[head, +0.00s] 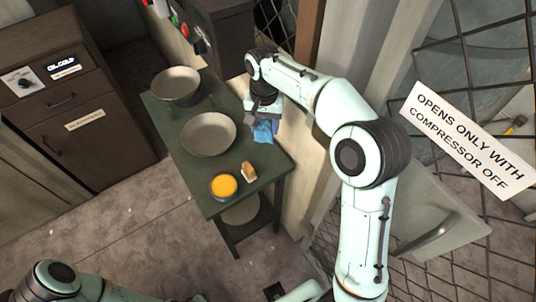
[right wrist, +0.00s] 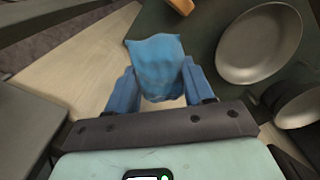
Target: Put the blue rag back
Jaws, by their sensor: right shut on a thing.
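The blue rag (head: 264,130) is at the right edge of the dark green table (head: 196,180), below my right gripper (head: 262,112) in the head view. My right gripper is shut on the rag. In the right wrist view the rag (right wrist: 157,62) bunches up between the two blue fingers of the gripper (right wrist: 152,88). I cannot tell whether the rag touches the tabletop. My left arm shows at the bottom left of the head view, but its gripper cannot be made out.
A wall runs close along the table's right side.

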